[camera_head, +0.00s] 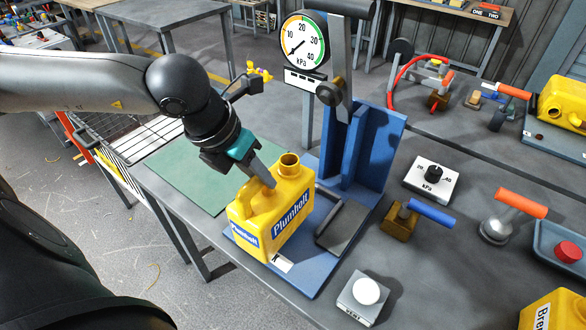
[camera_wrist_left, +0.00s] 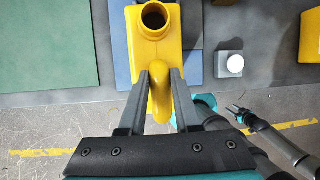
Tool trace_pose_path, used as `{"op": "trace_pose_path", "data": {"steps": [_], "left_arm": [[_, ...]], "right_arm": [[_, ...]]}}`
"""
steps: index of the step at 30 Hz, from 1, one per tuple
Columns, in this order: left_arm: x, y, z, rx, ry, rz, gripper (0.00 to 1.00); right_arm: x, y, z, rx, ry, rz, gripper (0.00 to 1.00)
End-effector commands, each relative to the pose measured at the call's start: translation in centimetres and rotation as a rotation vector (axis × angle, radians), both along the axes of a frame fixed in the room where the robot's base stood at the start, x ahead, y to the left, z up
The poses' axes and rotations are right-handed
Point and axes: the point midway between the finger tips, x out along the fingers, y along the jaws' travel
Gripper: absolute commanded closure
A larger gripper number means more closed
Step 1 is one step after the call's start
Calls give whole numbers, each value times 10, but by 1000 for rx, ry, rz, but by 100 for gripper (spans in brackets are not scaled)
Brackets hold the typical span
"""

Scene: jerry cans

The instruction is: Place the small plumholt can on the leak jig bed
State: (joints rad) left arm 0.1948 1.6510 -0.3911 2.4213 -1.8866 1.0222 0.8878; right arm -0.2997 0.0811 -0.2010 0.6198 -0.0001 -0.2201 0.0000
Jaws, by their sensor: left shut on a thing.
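The small yellow Plumholt can (camera_head: 283,223) is upright, with its open neck on top and blue labels on its sides. My left gripper (camera_head: 262,180) is shut on its handle. In the left wrist view, my left gripper's fingers (camera_wrist_left: 158,90) lie on both sides of the handle of the yellow can (camera_wrist_left: 156,50). The can is over the blue leak jig bed (camera_head: 312,277), near its left front part; I cannot tell whether its base touches the bed. My right gripper (camera_wrist_left: 237,112) shows small at the right in the left wrist view, its jaws unclear.
A pressure gauge (camera_head: 305,42) stands behind the bed beside a blue upright bracket (camera_head: 372,140). A dark padded clamp bar (camera_head: 342,228) lies right of the can. A vent button box (camera_head: 363,297) is in front. A green mat (camera_head: 195,172) lies clear at left.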

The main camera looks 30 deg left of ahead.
Motion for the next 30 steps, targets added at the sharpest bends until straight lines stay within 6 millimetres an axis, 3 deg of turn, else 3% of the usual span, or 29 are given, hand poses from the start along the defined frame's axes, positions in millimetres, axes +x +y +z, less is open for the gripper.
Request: {"op": "trace_pose_path", "data": {"steps": [21,30], "left_arm": [[57,-22,1,-5,-2,-2,100],[68,-27,1,-3,0,-3,100]], "right_arm": [[0,2,18,2,-1,-1,50],[0,1,20,2,-1,-2,50]]}}
